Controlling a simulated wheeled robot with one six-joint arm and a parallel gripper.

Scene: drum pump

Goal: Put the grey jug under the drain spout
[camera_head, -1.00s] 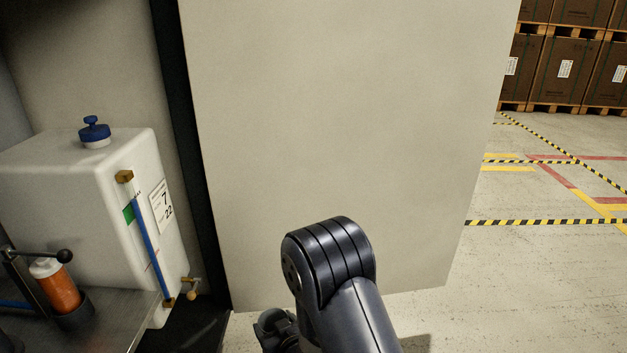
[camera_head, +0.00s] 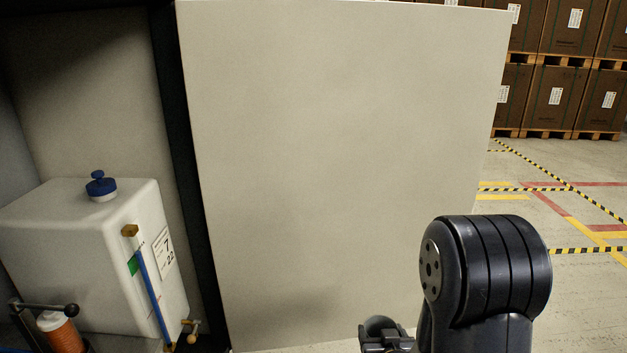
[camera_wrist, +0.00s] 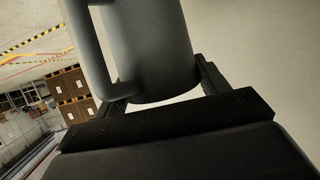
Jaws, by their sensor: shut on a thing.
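The grey jug (camera_wrist: 150,45) fills the upper middle of the wrist view, with its handle on the left side. My gripper (camera_wrist: 162,92) is shut on the jug's body, one finger on each side. Whether the jug holds anything is not visible. In the head view a white tank (camera_head: 85,255) with a blue cap and a blue level tube stands at the left. The drain spout, a small brass tap (camera_head: 191,331), sticks out low on the tank's right side. The jug is not clearly visible in the head view, and the spout is not in the wrist view.
A large pale cabinet door (camera_head: 340,150) stands open just right of the tank, behind my arm. An orange bottle (camera_head: 62,333) and a black-knobbed lever (camera_head: 45,307) are at lower left. Stacked brown boxes (camera_head: 560,95) are far off. Marked floor at right is clear.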

